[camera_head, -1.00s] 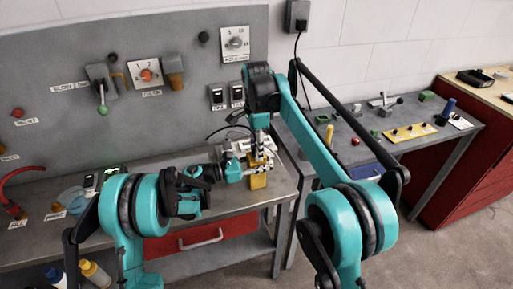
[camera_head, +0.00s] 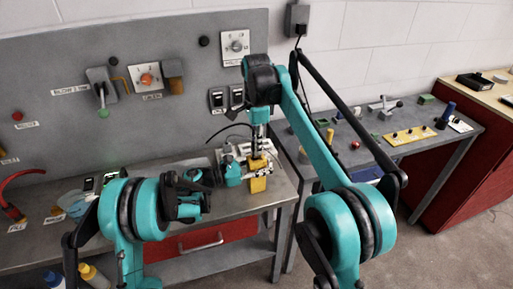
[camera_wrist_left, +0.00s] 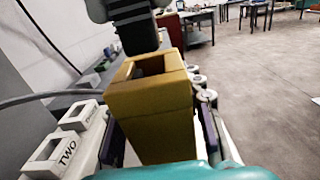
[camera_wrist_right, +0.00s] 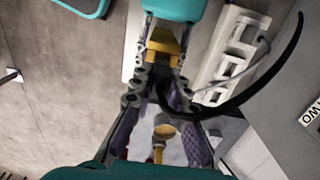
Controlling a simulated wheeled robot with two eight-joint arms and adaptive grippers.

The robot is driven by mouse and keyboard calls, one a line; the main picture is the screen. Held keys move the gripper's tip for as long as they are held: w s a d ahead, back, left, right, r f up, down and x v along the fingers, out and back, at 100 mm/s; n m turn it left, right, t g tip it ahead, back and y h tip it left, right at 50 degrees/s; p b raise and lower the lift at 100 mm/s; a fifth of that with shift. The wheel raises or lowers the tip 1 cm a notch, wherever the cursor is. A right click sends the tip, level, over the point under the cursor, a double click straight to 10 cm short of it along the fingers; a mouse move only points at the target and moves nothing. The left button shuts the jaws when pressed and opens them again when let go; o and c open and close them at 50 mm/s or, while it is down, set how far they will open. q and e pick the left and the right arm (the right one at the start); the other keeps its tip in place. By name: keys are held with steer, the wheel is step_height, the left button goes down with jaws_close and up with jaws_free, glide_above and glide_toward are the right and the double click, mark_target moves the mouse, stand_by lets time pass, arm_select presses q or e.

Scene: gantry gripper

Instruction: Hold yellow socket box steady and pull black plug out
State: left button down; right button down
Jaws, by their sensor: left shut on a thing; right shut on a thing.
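The yellow socket box (camera_head: 257,184) is upright at the bench's right front. My left gripper (camera_head: 242,172) is shut on it from the left; in the left wrist view the fingers lie on both sides of the box (camera_wrist_left: 150,105). Its square opening faces up and looks empty. A black ribbed body, seemingly the plug (camera_wrist_left: 134,36), hangs over the far edge of the opening. My right gripper (camera_head: 258,146) points down above the box and is shut on the black plug (camera_wrist_right: 172,98). The gap between plug and box is hard to judge.
A black cable (camera_wrist_right: 268,92) curves off the plug. Pale socket blocks (camera_wrist_left: 58,155), one marked TWO, stand beside the box. A grey panel (camera_head: 190,110) with switches rises behind the bench. A second bench (camera_head: 440,150) with several small parts stands to the right.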

steer(key=shift+r, duration=0.2)
stand_by(0.4)
steer(key=shift+r, duration=1.4)
arm_select(q)
steer(key=c, duration=0.9)
jaws_free()
